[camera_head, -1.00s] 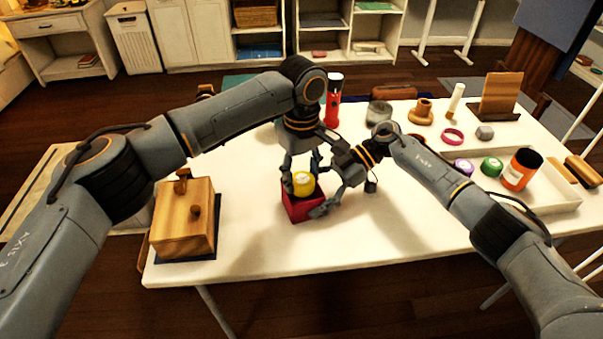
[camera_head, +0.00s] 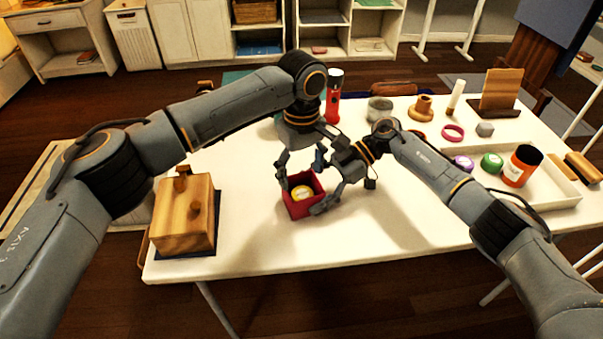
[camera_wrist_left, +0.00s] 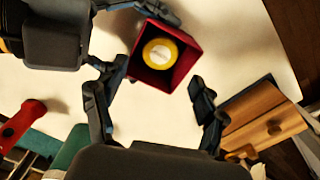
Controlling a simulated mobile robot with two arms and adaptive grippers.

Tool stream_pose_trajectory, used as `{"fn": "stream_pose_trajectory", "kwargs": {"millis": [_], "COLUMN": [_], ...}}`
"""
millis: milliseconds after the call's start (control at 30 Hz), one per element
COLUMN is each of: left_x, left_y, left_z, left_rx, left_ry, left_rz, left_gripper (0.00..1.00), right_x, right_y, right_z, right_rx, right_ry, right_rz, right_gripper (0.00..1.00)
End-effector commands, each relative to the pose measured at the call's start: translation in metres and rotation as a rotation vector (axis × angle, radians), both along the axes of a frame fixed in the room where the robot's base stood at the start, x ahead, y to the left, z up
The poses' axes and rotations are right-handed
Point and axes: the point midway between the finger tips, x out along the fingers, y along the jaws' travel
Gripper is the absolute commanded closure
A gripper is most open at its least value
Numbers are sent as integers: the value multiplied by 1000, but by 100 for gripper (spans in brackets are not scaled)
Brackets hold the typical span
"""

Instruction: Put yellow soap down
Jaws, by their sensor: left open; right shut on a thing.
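The yellow soap (camera_head: 302,192), a round piece with a pale label, lies inside a small open red box (camera_head: 297,210) on the white table. In the left wrist view the soap (camera_wrist_left: 160,53) sits within the walls of the red box (camera_wrist_left: 190,62).
A wooden box with a knob (camera_head: 187,215) stands at the table's left edge. A red flashlight (camera_head: 333,98) stands behind the grippers. A white tray (camera_head: 545,200) with several items lies at the right. The table front is clear.

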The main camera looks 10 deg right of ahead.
Motion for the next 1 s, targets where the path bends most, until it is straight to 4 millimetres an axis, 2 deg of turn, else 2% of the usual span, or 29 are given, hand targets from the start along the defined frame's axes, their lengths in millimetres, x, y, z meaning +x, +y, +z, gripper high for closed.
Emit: {"fn": "stream_pose_trajectory", "kwargs": {"millis": [300,500,700,1000], "left_x": [0,0,0,0], "left_y": [-1,-1,-1,-1], "left_z": [70,105,119,121], "left_rx": [-3,-2,0,0], "left_ry": [-4,-3,-1,-1], "left_rz": [0,0,-1,-1], "left_gripper": [29,29,29,29], "right_x": [-1,-1,-1,-1], "right_y": [0,0,0,0], "right_z": [-2,-2,-2,-2], "right_rx": [-3,-3,-3,-2], "right_ry": [2,2,2,1], "right_rz": [0,0,1,1], "right_gripper": [44,44,44,44]}}
